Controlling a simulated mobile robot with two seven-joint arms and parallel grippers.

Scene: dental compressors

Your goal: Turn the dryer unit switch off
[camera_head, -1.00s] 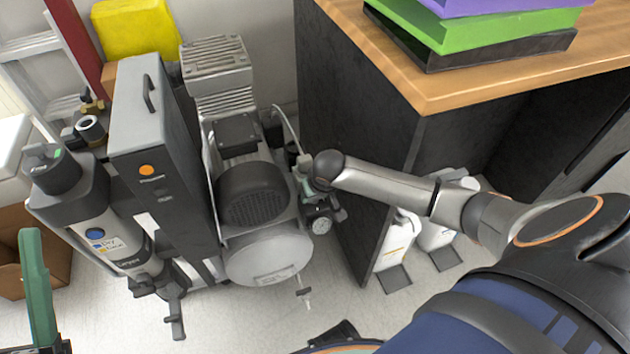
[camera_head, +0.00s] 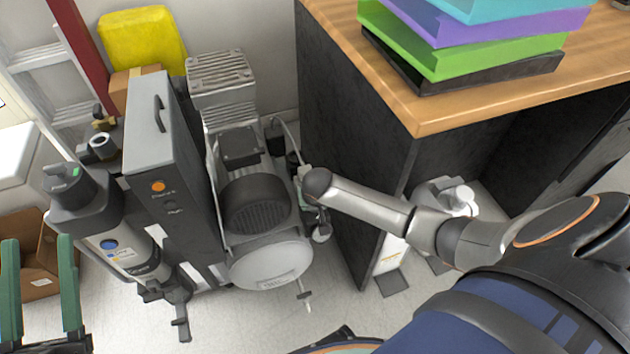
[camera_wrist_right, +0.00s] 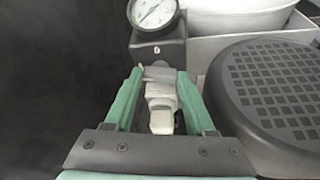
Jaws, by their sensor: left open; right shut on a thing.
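A tall dark grey case (camera_head: 150,130) stands left of the compressor, with an orange round button or lamp (camera_head: 158,187) and small unreadable markings on its front. Left of it is a dark cylinder unit (camera_head: 118,235) with a blue-dotted label. Which part is the dryer switch I cannot tell for sure. My right gripper (camera_wrist_right: 158,85) is shut on a light grey fitting (camera_wrist_right: 160,105) below a round pressure gauge (camera_wrist_right: 154,12). In the head view my right wrist partly hides that spot. My left gripper (camera_head: 38,240) is open and empty at the lower left, apart from the units.
The compressor (camera_head: 255,200) stands against the wall, close to a dark desk side panel (camera_head: 340,130). Stacked coloured trays (camera_head: 460,40) lie on the wooden desktop. A cardboard box (camera_head: 40,255) is behind my left gripper. Floor in front of the units is clear.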

